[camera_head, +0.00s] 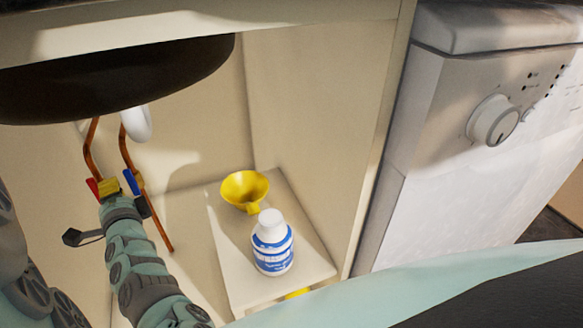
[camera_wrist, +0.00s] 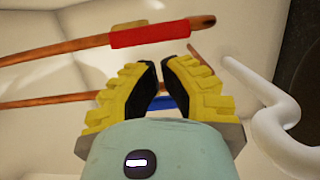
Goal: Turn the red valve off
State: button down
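The red valve (camera_wrist: 148,37) shows in the wrist view as a red bar lying along the upper copper pipe, beyond my fingertips. In the head view, part of the red valve (camera_head: 92,187) shows just left of my fingers. My gripper (camera_wrist: 160,65) has yellow fingers with black pads, a narrow gap between the tips and nothing held. The tips point towards the red valve and look apart from it. In the head view, my gripper (camera_head: 108,187) is between the red valve and a blue valve (camera_head: 130,182). The blue valve (camera_wrist: 172,103) is partly hidden behind my fingers.
A white drain pipe (camera_wrist: 270,110) curves close on the right in the wrist view. A dark basin (camera_head: 120,85) hangs above. A yellow funnel (camera_head: 244,188) and a white-blue bottle (camera_head: 272,245) stand on a low shelf (camera_head: 305,262). A white appliance (camera_head: 460,190) is at right.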

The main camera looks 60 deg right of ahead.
jog(key=shift+x, duration=0.75)
